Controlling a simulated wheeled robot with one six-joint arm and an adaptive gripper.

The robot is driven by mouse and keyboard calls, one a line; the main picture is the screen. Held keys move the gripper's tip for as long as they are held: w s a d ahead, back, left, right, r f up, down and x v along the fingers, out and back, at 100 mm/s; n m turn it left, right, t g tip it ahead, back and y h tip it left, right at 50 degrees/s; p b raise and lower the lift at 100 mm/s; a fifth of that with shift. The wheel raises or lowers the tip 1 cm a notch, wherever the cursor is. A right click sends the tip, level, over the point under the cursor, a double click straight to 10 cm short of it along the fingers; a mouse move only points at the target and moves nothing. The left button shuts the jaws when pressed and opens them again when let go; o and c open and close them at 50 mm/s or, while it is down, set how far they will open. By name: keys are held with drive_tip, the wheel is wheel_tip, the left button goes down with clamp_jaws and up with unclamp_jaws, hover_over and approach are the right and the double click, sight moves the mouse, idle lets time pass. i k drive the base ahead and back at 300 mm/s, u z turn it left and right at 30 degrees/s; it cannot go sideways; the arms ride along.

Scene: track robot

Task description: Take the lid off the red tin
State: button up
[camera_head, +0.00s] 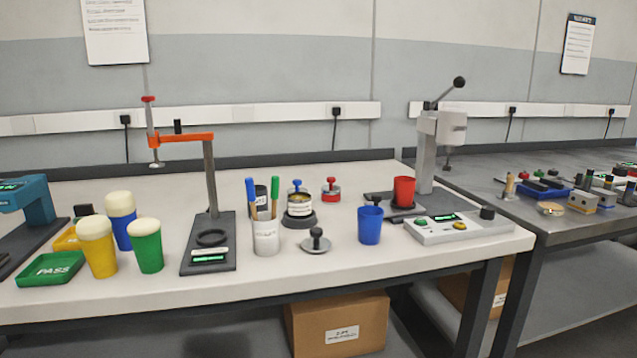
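A small red, round thing with a pale top and a red knob (331,191) stands towards the back of the white table; it looks like a low red tin or a red-knobbed lid, but it is too small to tell. In front of it and to its left, a labelled tin (300,208) sits on a dark round base, topped by a blue knob. A loose metal disc with a black knob (316,245) lies on the table nearer the front. My gripper is not in view.
A white pen cup (266,238) with markers partly hides a dark container (259,197). A blue cup (370,225), a red cup (403,191) under a lever press (428,150) and a control box (458,227) stand right. A clamp stand (211,180) and foam-topped cups (146,251) stand left.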

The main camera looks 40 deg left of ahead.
sight(332, 188)
drive_tip(key=u, duration=0.65)
drive_tip(key=i, duration=0.7)
drive_tip(key=u, duration=0.8)
